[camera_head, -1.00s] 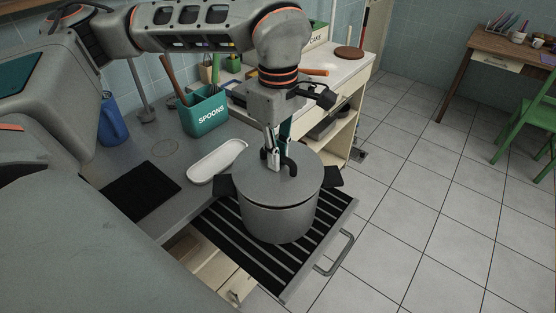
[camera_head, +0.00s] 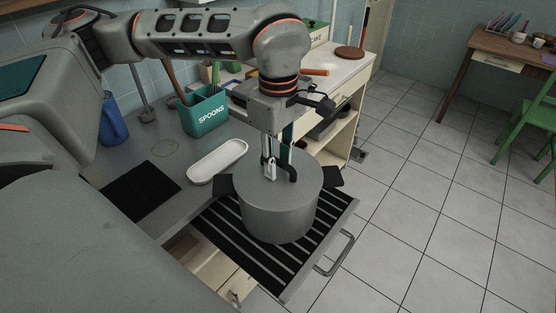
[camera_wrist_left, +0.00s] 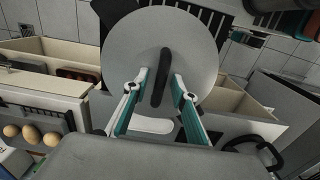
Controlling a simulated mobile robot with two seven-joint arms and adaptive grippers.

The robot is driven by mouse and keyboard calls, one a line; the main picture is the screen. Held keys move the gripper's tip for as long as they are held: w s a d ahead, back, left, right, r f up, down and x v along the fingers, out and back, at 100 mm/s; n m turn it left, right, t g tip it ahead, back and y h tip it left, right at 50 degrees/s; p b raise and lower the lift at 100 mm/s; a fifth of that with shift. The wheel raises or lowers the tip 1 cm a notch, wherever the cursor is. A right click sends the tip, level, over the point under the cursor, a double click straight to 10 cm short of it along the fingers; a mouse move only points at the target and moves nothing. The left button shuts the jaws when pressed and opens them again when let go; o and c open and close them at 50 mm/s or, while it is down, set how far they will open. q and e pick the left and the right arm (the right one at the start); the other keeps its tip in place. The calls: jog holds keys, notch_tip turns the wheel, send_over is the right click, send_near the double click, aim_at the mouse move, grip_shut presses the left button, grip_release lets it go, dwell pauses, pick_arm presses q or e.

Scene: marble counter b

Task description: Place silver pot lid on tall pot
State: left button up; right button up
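The tall grey pot (camera_head: 277,220) stands on a dark striped rack over a pulled-out drawer, its two black side handles sticking out. The silver pot lid (camera_head: 306,172) lies level on the pot's top and covers its mouth. In the left wrist view the lid (camera_wrist_left: 205,45) is a wide grey disc with a black arched handle (camera_wrist_left: 160,78). My left gripper (camera_head: 278,171) points straight down over the lid. Its fingers are apart, one on each side of the handle, with gaps showing in the wrist view. My right gripper is in neither view.
A white oblong dish (camera_head: 217,160), a teal spoon holder (camera_head: 205,112) and a blue jug (camera_head: 112,121) stand on the counter behind the pot. A black mat (camera_head: 140,191) lies to the left. The drawer's metal handle (camera_head: 337,254) sticks out in front; open floor lies right.

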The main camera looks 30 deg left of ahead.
aim_at(278, 159)
pick_arm(q)
notch_tip(278, 159, up, 12)
jog(key=shift+p, duration=0.4)
dwell(0.5)
